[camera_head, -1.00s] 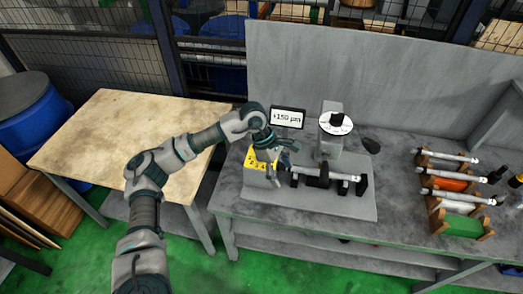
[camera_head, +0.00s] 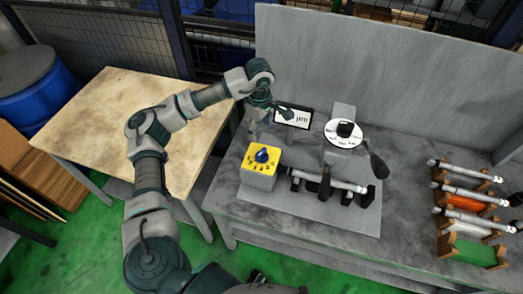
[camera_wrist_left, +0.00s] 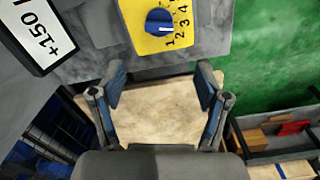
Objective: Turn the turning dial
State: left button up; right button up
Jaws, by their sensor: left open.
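The turning dial (camera_head: 262,155) is a blue knob on the yellow top of a small grey box (camera_head: 258,178) on the grey workbench. In the left wrist view the dial (camera_wrist_left: 159,22) is near the top edge, with numbers printed along its right side. My left gripper (camera_head: 268,118) is open and empty. It is just behind the yellow-topped box, apart from the dial. In the left wrist view the two fingers (camera_wrist_left: 160,92) are spread wide, with the dial beyond them. My right gripper is not in view.
A small display (camera_head: 293,117) stands behind the gripper; "+150" is readable in the wrist view. A round white dial gauge (camera_head: 344,133) and a held shaft (camera_head: 330,181) stand to the right. Several shafts rest on racks at the far right. The wooden table (camera_head: 110,125) at left is bare.

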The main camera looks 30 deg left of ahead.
aim_at(260, 153)
pick_arm(q)
jog(key=f, duration=1.4)
jog(key=shift+w+p, duration=0.2)
jog(key=shift+p, duration=0.1)
jog(key=c, duration=1.1)
